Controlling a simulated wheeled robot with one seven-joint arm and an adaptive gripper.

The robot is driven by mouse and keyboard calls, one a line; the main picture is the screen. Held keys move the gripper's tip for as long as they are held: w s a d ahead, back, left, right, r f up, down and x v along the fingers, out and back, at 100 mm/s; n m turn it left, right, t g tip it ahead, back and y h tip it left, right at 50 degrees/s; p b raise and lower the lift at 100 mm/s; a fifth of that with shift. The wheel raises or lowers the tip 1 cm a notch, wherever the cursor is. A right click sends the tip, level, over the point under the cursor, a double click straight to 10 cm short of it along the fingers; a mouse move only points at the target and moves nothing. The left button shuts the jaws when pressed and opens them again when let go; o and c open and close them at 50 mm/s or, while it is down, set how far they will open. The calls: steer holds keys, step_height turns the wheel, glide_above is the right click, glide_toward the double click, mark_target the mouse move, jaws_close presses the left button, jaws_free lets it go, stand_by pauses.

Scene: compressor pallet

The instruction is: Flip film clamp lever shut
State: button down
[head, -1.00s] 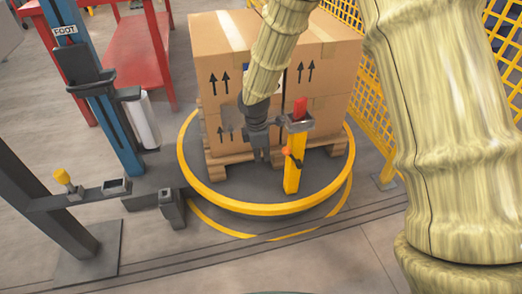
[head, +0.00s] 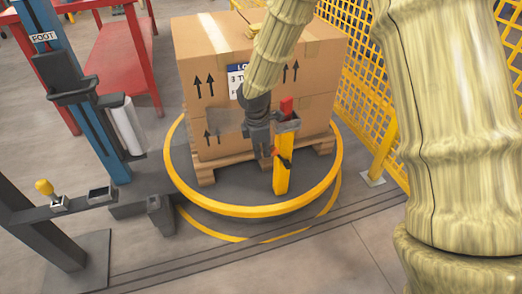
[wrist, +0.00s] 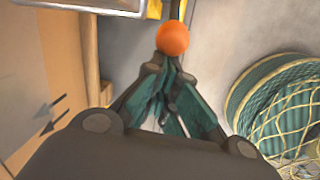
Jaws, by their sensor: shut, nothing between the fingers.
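The film clamp is on a yellow post (head: 281,178) at the front of the turntable, with a grey head and an upright red piece (head: 287,106) on top. A lever with an orange knob (head: 275,152) shows on the post's left side, small in the head view. In the wrist view the orange knob (wrist: 172,39) is large, just beyond my fingertips. My gripper (head: 265,157) points down just left of the post, close to the knob. Its fingers are shut and empty in the wrist view (wrist: 170,68). Whether they touch the knob I cannot tell.
Stacked cartons (head: 215,70) on a wooden pallet stand right behind my gripper. The turntable has a raised yellow rim (head: 250,211). A blue mast (head: 103,130) with a film roll (head: 127,125) stands left; yellow mesh fencing (head: 375,100) stands right. Floor in front is clear.

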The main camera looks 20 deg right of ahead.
steer(key=d+r+p, duration=0.2)
steer(key=p, duration=0.4)
steer(key=shift+d, duration=0.25)
stand_by(0.3)
